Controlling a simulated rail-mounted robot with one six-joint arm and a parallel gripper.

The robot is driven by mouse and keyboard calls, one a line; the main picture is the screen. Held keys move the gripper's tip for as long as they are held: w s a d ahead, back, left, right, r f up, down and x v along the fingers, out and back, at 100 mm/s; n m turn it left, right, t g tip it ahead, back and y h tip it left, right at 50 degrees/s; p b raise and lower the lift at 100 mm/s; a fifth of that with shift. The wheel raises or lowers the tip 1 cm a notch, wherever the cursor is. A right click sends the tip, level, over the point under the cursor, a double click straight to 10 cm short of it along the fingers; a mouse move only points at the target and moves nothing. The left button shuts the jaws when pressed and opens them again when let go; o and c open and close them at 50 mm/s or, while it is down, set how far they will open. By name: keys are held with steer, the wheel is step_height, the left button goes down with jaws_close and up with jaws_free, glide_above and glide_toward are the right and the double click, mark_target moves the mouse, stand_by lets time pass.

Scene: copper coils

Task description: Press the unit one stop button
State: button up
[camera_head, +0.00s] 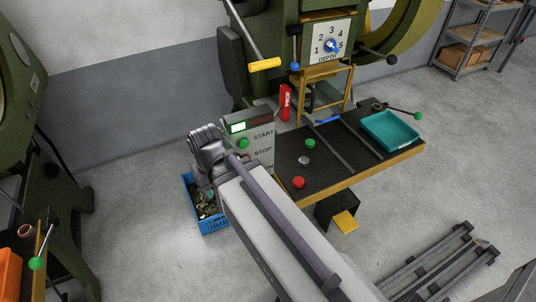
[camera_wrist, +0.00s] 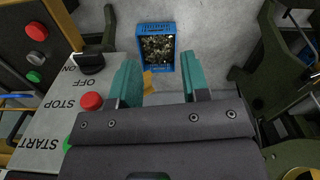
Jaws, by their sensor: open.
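A grey control box (camera_head: 262,150) labelled START and STOP stands left of the black-topped table in the head view. Its green start button (camera_head: 243,143) shows there; its stop button is hidden behind my arm. In the wrist view, the red stop button (camera_wrist: 91,101) sits on the grey panel beside the STOP label, just left of my gripper (camera_wrist: 160,56). I cannot tell whether the left finger touches the red button.
A black on/off switch (camera_wrist: 88,62) stands on the panel beyond the red button. A blue crate (camera_wrist: 141,50) of scrap is on the floor beyond the fingertips. The table (camera_head: 345,180) carries separate green, grey and red buttons and a teal tray (camera_head: 391,130).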

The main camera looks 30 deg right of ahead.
steer(key=shift+a, duration=0.15)
steer(key=shift+c, duration=0.2)
jaws_close()
stand_by(0.3)
stand_by(1.4)
